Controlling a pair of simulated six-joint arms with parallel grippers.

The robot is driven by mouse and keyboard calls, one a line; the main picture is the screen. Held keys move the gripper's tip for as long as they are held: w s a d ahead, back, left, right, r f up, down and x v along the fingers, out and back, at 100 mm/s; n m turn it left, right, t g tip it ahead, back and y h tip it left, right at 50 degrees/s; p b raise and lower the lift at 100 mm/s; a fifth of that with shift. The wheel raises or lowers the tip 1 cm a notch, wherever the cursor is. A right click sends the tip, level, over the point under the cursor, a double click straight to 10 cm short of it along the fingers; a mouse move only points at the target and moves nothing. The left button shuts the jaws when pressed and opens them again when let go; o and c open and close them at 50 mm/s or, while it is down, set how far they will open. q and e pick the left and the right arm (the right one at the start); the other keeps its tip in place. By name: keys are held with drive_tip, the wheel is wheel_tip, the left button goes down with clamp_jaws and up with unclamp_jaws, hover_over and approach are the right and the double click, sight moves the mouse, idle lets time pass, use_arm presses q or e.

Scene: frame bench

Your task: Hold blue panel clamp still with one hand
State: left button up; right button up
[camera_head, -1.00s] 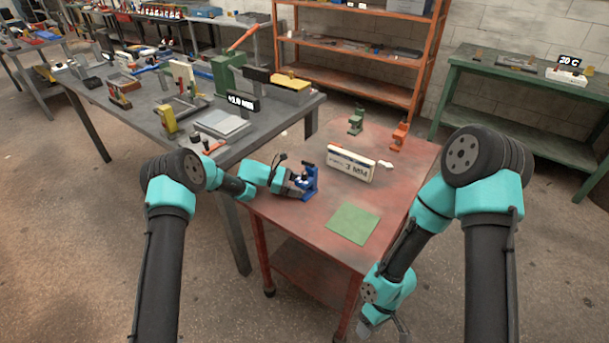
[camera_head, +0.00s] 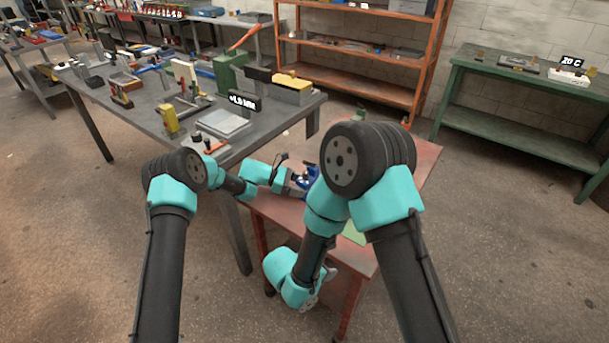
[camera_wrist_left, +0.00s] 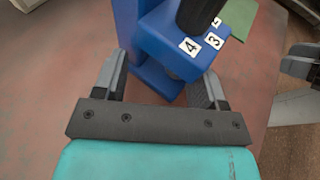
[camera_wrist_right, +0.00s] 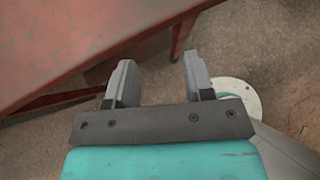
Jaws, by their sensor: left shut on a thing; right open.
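The blue panel clamp (camera_head: 313,173) stands on the red table, partly hidden behind my right arm in the head view. In the left wrist view the clamp (camera_wrist_left: 150,42) carries white labels reading 4 and 3 and a dark cylindrical part on top. My left gripper (camera_wrist_left: 160,82) is shut on the clamp's blue body, one finger on each side. My right gripper (camera_wrist_right: 160,78) is open and empty, beside and below the red table's edge. Its fingertips are hard to make out in the head view.
The red table (camera_wrist_right: 70,45) has a green sheet (camera_head: 354,235) on it, partly covered by my right arm. A green clamp (camera_head: 360,114) shows at its back. A grey bench (camera_head: 270,130) with tools stands left, an orange shelf (camera_head: 350,52) behind, a green bench (camera_head: 510,90) right.

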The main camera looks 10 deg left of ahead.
sight(304, 174)
drive_tip(key=w+a+r+n+t, duration=0.1)
drive_tip(key=w+a+r+t, duration=0.1)
drive_tip(key=w, duration=0.1)
drive_tip(key=w+a+r+n+t+y, duration=0.1)
drive_tip(key=w+a+r+t, duration=0.1)
drive_tip(key=w+a+r, duration=0.1)
drive_tip(key=w+a+r+n+t, duration=0.1)
drive_tip(key=w+a+r+t, duration=0.1)
drive_tip(key=w+a, duration=0.1)
drive_tip(key=shift+w+r+n+t+y, duration=0.15)
drive_tip(key=shift+w, duration=0.3)
drive_tip(key=shift+w+r+n+t+y, duration=0.15)
drive_tip(key=shift+w, duration=0.3)
drive_tip(key=w+a+r+n+t, duration=0.1)
drive_tip(key=w+a+r+t, duration=0.3)
drive_tip(key=shift+w+a+r+n+t, duration=0.25)
drive_tip(key=shift+r+n+t, duration=0.05)
drive_tip(key=shift+n, duration=0.1)
drive_tip(key=shift+w, duration=0.15)
drive_tip(key=x, duration=1.1)
drive_tip(key=shift+w+d, duration=0.15)
drive_tip(key=shift+w, duration=0.15)
drive_tip(key=shift+c, duration=0.3)
clamp_jaws()
